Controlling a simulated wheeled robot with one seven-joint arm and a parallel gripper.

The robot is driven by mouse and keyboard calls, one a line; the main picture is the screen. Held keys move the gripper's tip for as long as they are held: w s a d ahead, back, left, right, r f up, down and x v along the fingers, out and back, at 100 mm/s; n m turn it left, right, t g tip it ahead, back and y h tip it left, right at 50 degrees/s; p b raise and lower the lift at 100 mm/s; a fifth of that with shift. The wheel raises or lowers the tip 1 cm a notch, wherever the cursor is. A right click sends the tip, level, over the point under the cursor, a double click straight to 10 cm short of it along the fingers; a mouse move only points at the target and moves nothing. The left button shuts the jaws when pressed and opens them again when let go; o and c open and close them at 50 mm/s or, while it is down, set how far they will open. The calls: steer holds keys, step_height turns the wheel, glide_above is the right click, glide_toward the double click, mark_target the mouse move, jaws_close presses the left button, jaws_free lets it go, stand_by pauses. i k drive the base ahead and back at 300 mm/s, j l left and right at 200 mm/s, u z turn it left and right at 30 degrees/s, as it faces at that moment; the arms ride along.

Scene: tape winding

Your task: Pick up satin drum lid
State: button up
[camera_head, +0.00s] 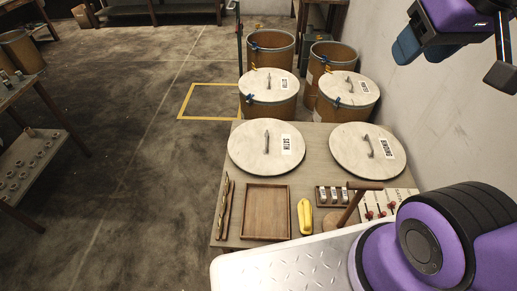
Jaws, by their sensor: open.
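The satin drum lid (250,150) is a round pale disc with a bar handle and a white label reading SATIN. It lies flat on the left side of the wooden table behind the tray. A similar lid (350,150), whose label seems to read BINDING, lies to its right. My gripper (455,62) is at the upper right, raised, open and empty. It is well apart from the satin lid, to its right. Part of the gripper is cut off by the picture edge.
A wall is close at right.

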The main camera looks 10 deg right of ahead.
mark_target(260, 146)
steer(key=j+z, duration=0.15)
steer(key=j, duration=0.3)
steer(key=k+j+z, duration=0.15)
steer(key=j, duration=0.3)
steer(key=i+j+z, duration=0.1)
steer(key=j, duration=0.25)
steer(key=i+j+z, duration=0.15)
steer(key=j, duration=0.2)
steer(key=j+z, duration=0.1)
steer(key=j, duration=0.25)
steer(key=i+j+z, duration=0.25)
steer(key=i, duration=0.25)
steer(key=j, duration=0.1)
